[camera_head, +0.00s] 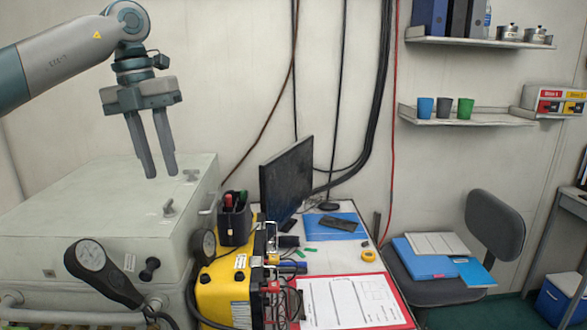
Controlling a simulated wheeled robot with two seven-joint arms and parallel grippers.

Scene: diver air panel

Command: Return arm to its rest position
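My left arm comes in from the upper left. Its gripper (161,175) hangs above the grey-white cabinet (90,190), with the fingers pointing down. The two dark fingers are apart with a narrow gap, and nothing is between them. Wall shows behind the upper part of the fingers, and the tips overlap the cabinet's top in the picture. My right gripper is out of view.
A yellow air panel unit (222,290) with a gauge (203,245) stands right of the cabinet. A black gauge handle (105,275) is at the cabinet's front. A monitor (286,180) and a red clipboard (402,305) are on the desk. An office chair (495,225) holds folders. Wall space above is free.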

